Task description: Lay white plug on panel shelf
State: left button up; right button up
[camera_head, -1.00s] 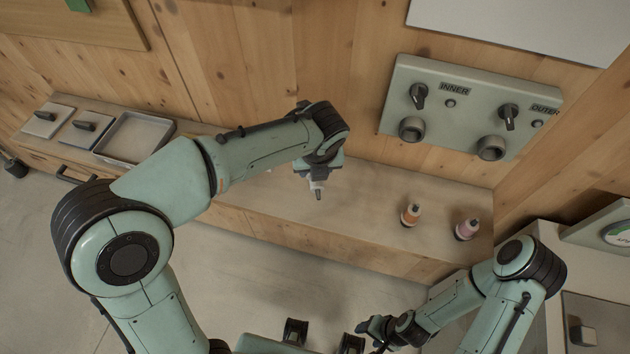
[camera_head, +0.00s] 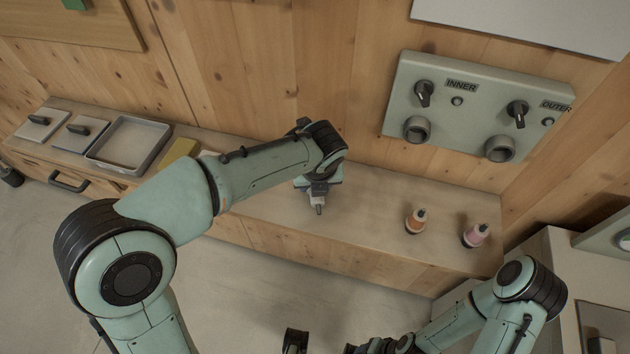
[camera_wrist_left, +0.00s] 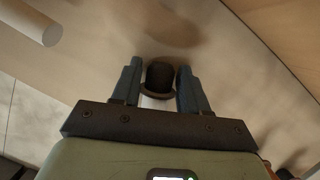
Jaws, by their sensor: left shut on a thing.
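The white plug (camera_head: 317,199) hangs from my left gripper (camera_head: 317,190) above the wooden panel shelf (camera_head: 370,225), its dark tip pointing down. In the left wrist view, the plug's dark rounded end (camera_wrist_left: 160,76) and a bit of its white body sit between the two fingers of my left gripper (camera_wrist_left: 157,88), which is shut on it. A shadow on the shelf lies just beyond the dark end; I cannot tell how large the gap is. My right arm shows at the lower right, but its jaws are not clear.
An orange plug (camera_head: 415,221) and a pink plug (camera_head: 475,235) stand on the shelf to the right. The control panel (camera_head: 460,115) with INNER and OUTER knobs and sockets is on the wall above. A grey tray (camera_head: 128,146) is at the left. Shelf between gripper and orange plug is clear.

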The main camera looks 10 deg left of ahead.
pick_arm(q)
jog(key=shift+s+f, duration=0.25)
jog(key=shift+f, duration=0.4)
jog(key=o, duration=1.1)
jog(key=shift+s+a, duration=0.1)
pick_arm(e)
jog(key=shift+s, duration=0.1)
pick_arm(q)
jog(key=shift+r, duration=0.45)
jog(key=p+v, duration=0.2)
jog(key=v, duration=0.2)
jog(key=p+v, duration=0.3)
jog(key=v, duration=0.1)
jog(key=w+p+v, duration=0.1)
jog(key=p+v, duration=0.2)
jog(key=v, duration=0.1)
jog(key=shift+r, duration=0.35)
pick_arm(e)
jog(key=w+r, duration=0.6)
jog(key=r, duration=0.3)
jog(key=shift+r+t, duration=0.3)
pick_arm(q)
jog(key=shift+s, duration=0.1)
